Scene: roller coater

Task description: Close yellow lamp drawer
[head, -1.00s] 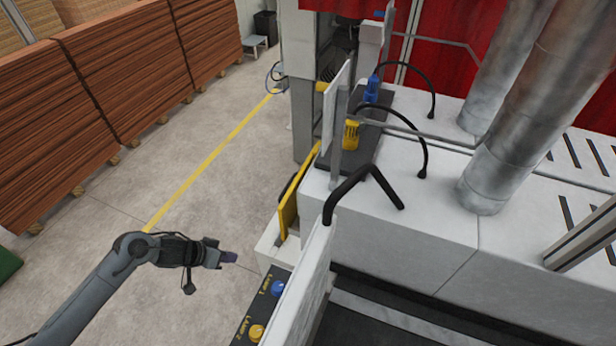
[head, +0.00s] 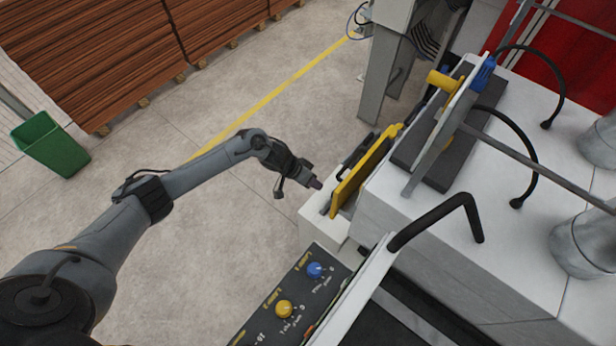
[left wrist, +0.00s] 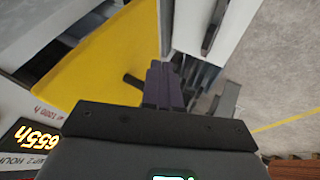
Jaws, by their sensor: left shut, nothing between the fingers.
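The yellow panel (head: 365,170) of the lamp drawer stands upright at the left end of the white machine, with dark parts along its outer side. In the left wrist view, the yellow panel (left wrist: 95,60) fills the upper left, and a short dark rod (left wrist: 132,80) shows on it near my fingers. My left gripper (head: 316,183) is shut and empty, just left of the panel. Its purple fingers also show in the left wrist view (left wrist: 164,84), close to the panel's edge. I cannot tell whether they touch it. My right gripper is out of view.
A control panel (head: 290,297) with a blue and a yellow knob lies below the drawer. A white guard with a black bent handle (head: 440,220) stands to its right. A green bin (head: 50,143) and stacked boards (head: 110,50) are at the left. The floor between is clear.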

